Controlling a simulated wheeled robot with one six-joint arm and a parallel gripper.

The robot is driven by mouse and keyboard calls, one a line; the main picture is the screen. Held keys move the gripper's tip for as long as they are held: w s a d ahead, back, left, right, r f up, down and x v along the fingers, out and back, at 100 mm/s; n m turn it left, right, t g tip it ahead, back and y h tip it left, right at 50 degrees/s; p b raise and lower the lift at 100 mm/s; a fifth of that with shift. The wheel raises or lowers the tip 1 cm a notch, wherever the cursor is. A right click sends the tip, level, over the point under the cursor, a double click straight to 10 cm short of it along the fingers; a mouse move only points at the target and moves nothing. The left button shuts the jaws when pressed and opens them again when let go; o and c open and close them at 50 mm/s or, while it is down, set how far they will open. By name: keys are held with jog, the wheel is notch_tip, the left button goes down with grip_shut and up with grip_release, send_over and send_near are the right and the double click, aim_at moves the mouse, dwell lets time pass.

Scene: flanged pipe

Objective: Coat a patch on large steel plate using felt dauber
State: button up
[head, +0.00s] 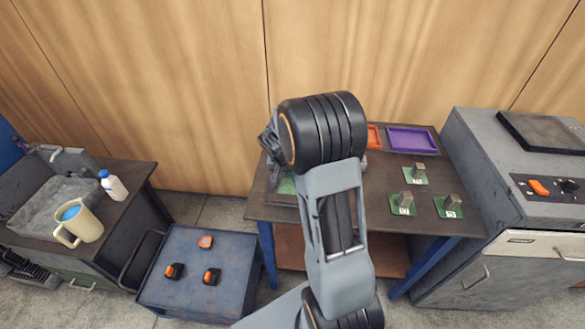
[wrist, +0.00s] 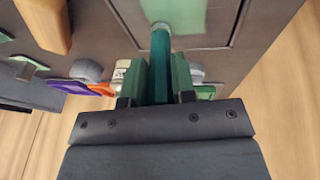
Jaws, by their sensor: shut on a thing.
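My gripper (wrist: 160,68) is shut on the felt dauber (wrist: 160,42), a teal stick with a pale tip, in the wrist view. The dauber points away from me, and its tip is at the lower edge of a pale green patch (wrist: 183,14) on the large steel plate (wrist: 220,28). Tip and patch overlap in the picture; I cannot tell whether they touch. In the head view my arm hides the gripper, the dauber and most of the plate. Only a bit of green shows left of the arm.
On the worktable (head: 385,205) stand a purple tray (head: 412,139), an orange tray (head: 373,136) and several metal blocks on green cards. A grey cabinet (head: 480,170) is at right. A low blue table (head: 200,250) and a bench with a yellow jug (head: 85,222) are at left.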

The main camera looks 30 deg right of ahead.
jog(key=shift+w+a, duration=0.3)
jog(key=shift+a, duration=0.2)
jog(key=shift+w+a, duration=0.3)
jog(key=shift+a, duration=0.2)
jog(key=shift+w+r+p, duration=0.1)
jog(key=shift+r+p, duration=0.1)
jog(key=shift+p, duration=0.5)
jog(key=shift+s+d+f+b, duration=0.2)
jog(key=shift+s+d+b, duration=0.35)
jog(key=shift+d, duration=0.25)
jog(key=shift+s+d, duration=0.6)
jog(key=shift+d, duration=0.3)
notch_tip(320, 180, up, 8)
jog(key=p, duration=0.4)
